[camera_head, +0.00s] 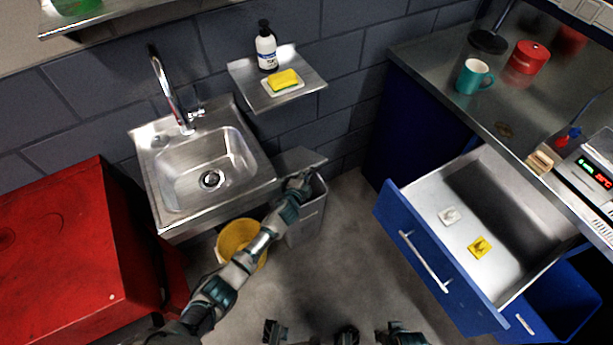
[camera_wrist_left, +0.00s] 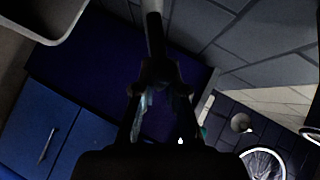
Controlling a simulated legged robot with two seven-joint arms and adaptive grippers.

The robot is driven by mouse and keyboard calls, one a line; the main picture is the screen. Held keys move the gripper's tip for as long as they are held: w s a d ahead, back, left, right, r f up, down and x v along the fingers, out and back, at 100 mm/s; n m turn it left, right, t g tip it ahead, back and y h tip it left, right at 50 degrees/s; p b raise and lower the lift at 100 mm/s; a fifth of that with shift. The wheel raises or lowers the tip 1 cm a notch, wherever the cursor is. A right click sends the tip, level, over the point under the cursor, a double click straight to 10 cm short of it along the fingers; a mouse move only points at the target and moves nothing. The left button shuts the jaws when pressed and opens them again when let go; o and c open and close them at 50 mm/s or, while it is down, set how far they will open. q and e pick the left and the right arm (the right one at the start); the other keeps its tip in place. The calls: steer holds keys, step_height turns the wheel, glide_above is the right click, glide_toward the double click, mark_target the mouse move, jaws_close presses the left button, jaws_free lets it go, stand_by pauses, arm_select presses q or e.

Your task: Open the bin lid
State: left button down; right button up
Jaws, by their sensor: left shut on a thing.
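The grey bin (camera_head: 306,222) stands on the floor right of the sink. Its flat grey lid (camera_head: 291,158) shows above the bin, tilted up at the back, with a dark gap below its right side. My left gripper (camera_head: 300,181) reaches over the bin's front to the lid. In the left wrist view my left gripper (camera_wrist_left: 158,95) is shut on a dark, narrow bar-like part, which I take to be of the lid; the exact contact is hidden. Dark parts of my own body show along the bottom edge of the head view; my right gripper cannot be made out clearly.
A yellow bucket (camera_head: 238,240) stands beside the bin, partly behind my left arm. The sink (camera_head: 160,203) and a red cabinet (camera_head: 60,250) are at left. An open blue drawer (camera_head: 425,268) juts out at right. The floor between is clear.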

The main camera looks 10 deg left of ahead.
arm_select(q)
steer(key=c, duration=1.2)
jaws_free()
steer(key=shift+s, duration=0.1)
steer(key=v, duration=1.1)
steer(key=shift+s, duration=0.35)
steer(key=shift+a, duration=0.1)
